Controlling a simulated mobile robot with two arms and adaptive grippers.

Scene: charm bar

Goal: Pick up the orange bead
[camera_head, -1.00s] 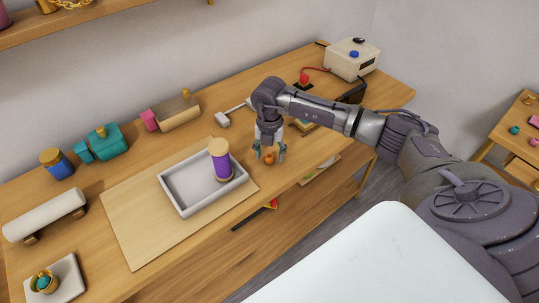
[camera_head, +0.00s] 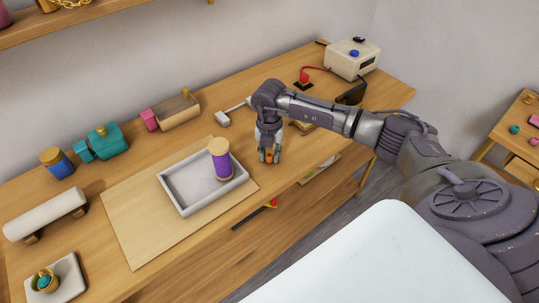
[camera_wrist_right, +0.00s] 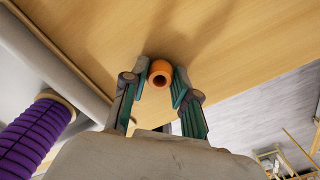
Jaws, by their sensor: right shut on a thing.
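The orange bead (camera_wrist_right: 160,73) shows in the right wrist view as a short cylinder with a dark hole, between the two fingertips. In the head view only a small orange patch of the bead (camera_head: 268,155) shows between the fingers. My right gripper (camera_head: 269,157) points down at the table just right of the grey tray, and it is shut on the bead. It also shows in the right wrist view (camera_wrist_right: 160,80). The bead is at or very near the table top; I cannot tell whether it touches. My left gripper is not in view.
A grey tray (camera_head: 183,206) on a pale board (camera_head: 120,225) holds an upright purple spool (camera_head: 221,163). A small hammer (camera_head: 224,118) lies behind my right gripper. A beige box (camera_head: 352,60) stands at the back right. The table's front edge is close to the gripper.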

